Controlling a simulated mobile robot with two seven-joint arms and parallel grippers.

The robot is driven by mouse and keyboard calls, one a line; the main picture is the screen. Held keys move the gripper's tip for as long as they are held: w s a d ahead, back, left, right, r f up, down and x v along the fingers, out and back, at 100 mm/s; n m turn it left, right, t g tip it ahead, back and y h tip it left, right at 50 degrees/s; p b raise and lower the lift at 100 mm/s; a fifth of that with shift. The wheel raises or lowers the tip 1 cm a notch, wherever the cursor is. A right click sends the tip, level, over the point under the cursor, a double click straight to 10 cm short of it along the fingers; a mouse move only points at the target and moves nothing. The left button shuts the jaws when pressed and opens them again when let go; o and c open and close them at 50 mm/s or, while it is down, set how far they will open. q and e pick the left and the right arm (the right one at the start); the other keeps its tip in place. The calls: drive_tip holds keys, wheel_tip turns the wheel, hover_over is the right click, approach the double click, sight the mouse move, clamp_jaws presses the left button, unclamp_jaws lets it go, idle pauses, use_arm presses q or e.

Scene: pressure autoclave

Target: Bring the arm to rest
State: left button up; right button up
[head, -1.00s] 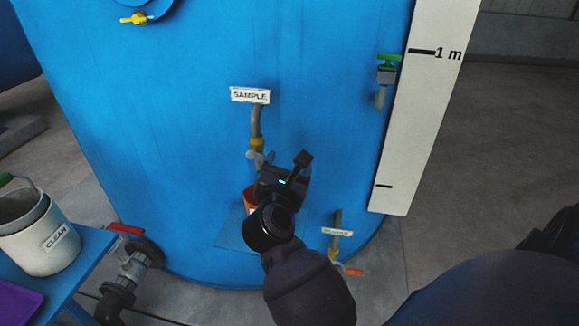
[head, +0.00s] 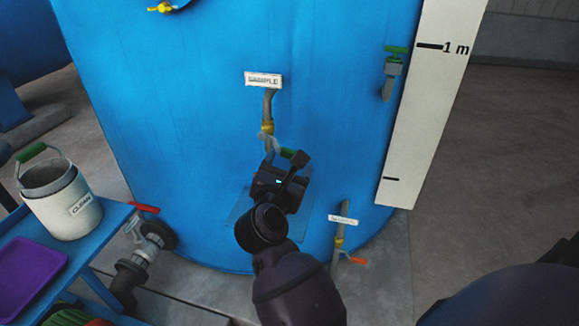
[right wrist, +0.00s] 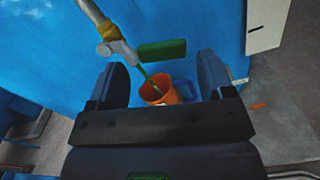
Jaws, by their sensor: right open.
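My right gripper (head: 281,172) is in front of the large blue tank (head: 200,120), just below the tap under the SAMPLE sign (head: 263,79). In the right wrist view its two fingers (right wrist: 163,72) are spread with nothing held between them. The tap's green handle (right wrist: 162,50) lies beyond the fingertips and looks apart from them. A thin green stream runs from the spout (right wrist: 128,58) into an orange cup (right wrist: 157,93). In the head view my gripper and arm hide the cup. My left gripper is not in view.
A white CLEAN bucket (head: 65,205) and a purple tray (head: 30,278) stand on a blue table at left. A red-handled valve (head: 147,250), a lower orange-handled tap (head: 345,257) and a white scale board (head: 432,105) are near the tank. Floor at right is open.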

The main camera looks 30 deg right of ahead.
idle(0.5)
drive_tip(key=s+a+f+m+y+p, duration=0.2)
drive_tip(key=s+f+m+y, duration=1.1)
drive_tip(key=s+f+m, duration=0.8)
wheel_tip(320, 180, down, 5)
drive_tip(key=shift+s+f+m+g+y, duration=0.1)
drive_tip(key=shift+s+m+g+y, duration=0.25)
drive_tip(key=shift+s, duration=0.8)
drive_tip(key=shift+a, duration=0.1)
idle(3.9)
